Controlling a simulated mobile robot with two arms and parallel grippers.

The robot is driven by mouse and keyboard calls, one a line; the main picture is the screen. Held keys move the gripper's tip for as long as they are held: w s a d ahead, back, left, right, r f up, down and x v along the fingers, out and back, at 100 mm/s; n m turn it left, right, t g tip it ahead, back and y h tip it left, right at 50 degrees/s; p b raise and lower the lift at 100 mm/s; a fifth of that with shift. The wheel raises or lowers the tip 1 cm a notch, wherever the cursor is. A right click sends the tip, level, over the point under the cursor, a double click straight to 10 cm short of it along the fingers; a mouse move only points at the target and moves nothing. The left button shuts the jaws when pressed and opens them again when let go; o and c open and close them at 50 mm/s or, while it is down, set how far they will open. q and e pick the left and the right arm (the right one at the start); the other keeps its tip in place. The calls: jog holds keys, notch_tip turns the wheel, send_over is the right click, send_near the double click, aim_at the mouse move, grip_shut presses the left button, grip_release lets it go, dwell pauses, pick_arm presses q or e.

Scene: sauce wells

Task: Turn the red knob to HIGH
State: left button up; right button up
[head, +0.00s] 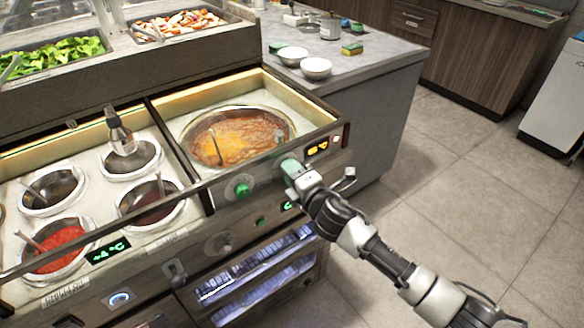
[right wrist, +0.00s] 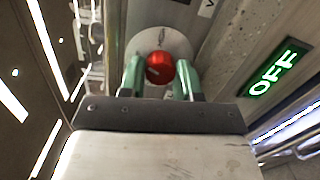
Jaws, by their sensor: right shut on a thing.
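The red knob (right wrist: 160,68) sits on a round pale plate on the front panel, seen in the right wrist view. The two green fingers of my right gripper (right wrist: 158,80) are on either side of it, shut on it. A dark mark line shows on the knob's face. In the head view my right gripper (head: 291,168) is at the panel below the soup well and hides the red knob. A green display (right wrist: 274,75) beside the knob reads OFF. My left gripper is not in view.
A green knob (head: 242,188) is on the panel left of my right gripper. A large well (head: 187,137) of orange-brown soup is above.

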jog(key=shift+m+g+p, duration=0.5)
jog(key=shift+m+p, duration=2.6)
jog(key=shift+m, duration=2.1)
jog(key=o, duration=0.6)
jog(key=shift+o, duration=0.2)
jog(key=shift+d, duration=0.1)
jog(key=f+v, duration=0.1)
jog(key=v, duration=0.9)
jog(key=shift+s+d+r, duration=0.2)
jog(key=shift+d+r, duration=0.15)
jog(key=shift+r, duration=0.1)
